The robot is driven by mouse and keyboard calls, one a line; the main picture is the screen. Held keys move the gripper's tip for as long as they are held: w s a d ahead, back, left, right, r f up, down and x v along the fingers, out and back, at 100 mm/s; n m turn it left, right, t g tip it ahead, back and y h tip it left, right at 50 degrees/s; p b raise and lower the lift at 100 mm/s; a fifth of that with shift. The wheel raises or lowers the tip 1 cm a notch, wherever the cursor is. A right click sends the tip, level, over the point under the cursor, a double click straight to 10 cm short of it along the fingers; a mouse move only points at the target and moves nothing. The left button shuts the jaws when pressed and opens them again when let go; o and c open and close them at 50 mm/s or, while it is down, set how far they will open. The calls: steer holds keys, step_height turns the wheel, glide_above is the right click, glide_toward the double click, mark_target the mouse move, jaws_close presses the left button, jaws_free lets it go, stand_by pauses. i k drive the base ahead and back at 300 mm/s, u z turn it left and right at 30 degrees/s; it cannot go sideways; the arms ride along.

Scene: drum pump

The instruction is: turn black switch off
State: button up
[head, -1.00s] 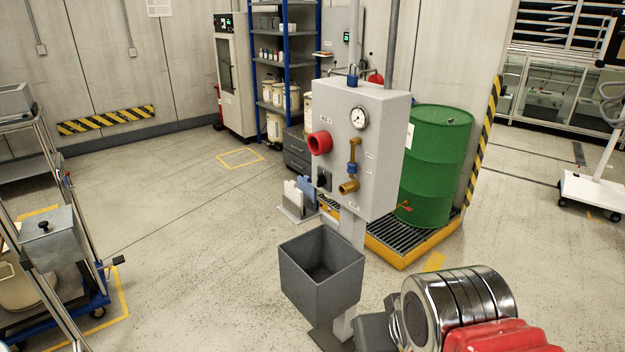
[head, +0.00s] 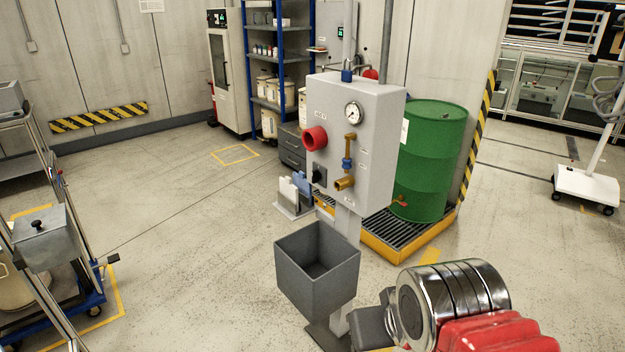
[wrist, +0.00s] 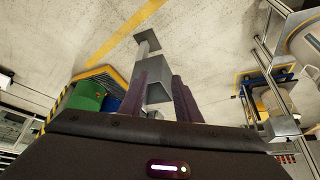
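The black switch (head: 319,176) sits low on the left part of the front of the grey control box (head: 376,158), below a red round knob (head: 314,138). Its exact turn position is too small to read. My gripper shows in the wrist view (wrist: 159,76) with its dark purple fingers apart and nothing between them. The switch cannot be made out in the wrist view. In the head view my arm is at the bottom right, in front of and below the box, apart from the switch.
A grey open bin (head: 318,270) stands below the box. A brass valve (head: 347,165) and a gauge (head: 353,114) are right of the switch. A green drum (head: 430,160) stands on a yellow-edged grate behind. A cart (head: 45,250) is at left; the floor between is clear.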

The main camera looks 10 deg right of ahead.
mark_target(315, 174)
steer(key=z, duration=0.05)
steer(key=k, duration=0.65)
steer(key=u, duration=0.3)
steer(key=i, duration=0.65)
steer(key=u, duration=0.5)
steer(key=i, duration=1.8)
steer(key=z, duration=0.4)
